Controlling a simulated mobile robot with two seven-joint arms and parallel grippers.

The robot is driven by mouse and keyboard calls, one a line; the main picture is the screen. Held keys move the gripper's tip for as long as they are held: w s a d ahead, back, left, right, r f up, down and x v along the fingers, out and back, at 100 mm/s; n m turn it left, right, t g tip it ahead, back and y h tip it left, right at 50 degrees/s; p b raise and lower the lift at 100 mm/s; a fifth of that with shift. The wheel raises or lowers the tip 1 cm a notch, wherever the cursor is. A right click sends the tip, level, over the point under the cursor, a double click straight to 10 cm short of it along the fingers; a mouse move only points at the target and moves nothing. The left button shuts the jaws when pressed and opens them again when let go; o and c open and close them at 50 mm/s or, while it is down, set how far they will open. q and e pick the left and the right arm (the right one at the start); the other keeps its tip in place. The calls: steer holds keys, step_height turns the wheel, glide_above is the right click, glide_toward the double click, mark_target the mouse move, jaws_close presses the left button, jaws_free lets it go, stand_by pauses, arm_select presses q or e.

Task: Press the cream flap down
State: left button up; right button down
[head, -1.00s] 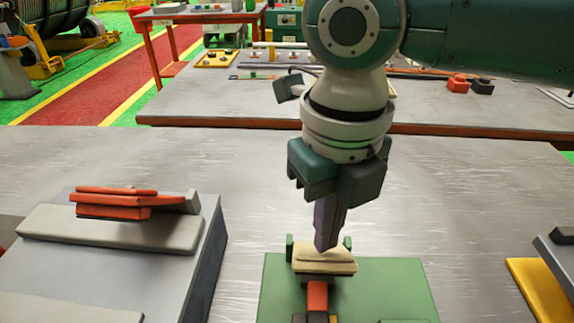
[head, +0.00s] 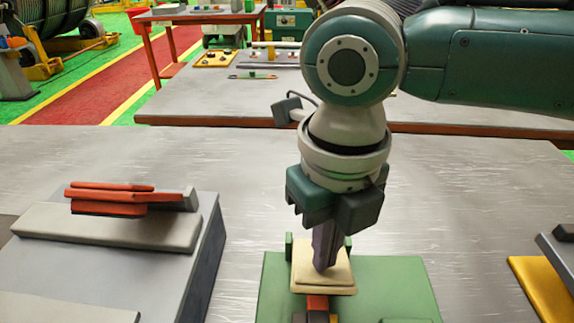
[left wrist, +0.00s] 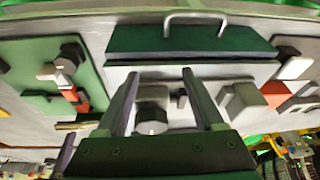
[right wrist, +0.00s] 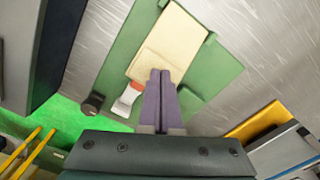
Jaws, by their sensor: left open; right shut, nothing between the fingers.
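The cream flap (head: 341,280) sits on the green base (head: 400,285) at the lower middle of the head view. Its front edge slopes down toward an orange block (head: 317,301). My right gripper (head: 324,269) is shut and empty, pointing down with its purple fingertips at the flap's upper face. In the right wrist view the fingertips (right wrist: 160,74) overlap the flap's near end (right wrist: 152,62); exact contact is hard to tell. My left gripper (left wrist: 160,73) is open and empty in the left wrist view and outside the head view.
A grey block (head: 208,250) with a pale bar and red-orange pieces stands at the left. A yellow piece (head: 540,290) lies at the right. The table (head: 240,160) behind the base is mostly clear. A dark green handled panel (left wrist: 190,40) shows in the left wrist view.

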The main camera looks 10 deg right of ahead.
mark_target(323, 275)
stand_by(0.3)
arm_select(q)
steer(key=shift+d+f+b, duration=0.1)
steer(key=shift+f+b, duration=0.35)
arm_select(e)
steer(key=shift+s+a+f, duration=0.1)
steer(key=shift+s+f, duration=0.1)
steer(key=shift+f, duration=0.3)
steer(key=shift+s+f, duration=0.15)
steer(key=shift+f, duration=0.45)
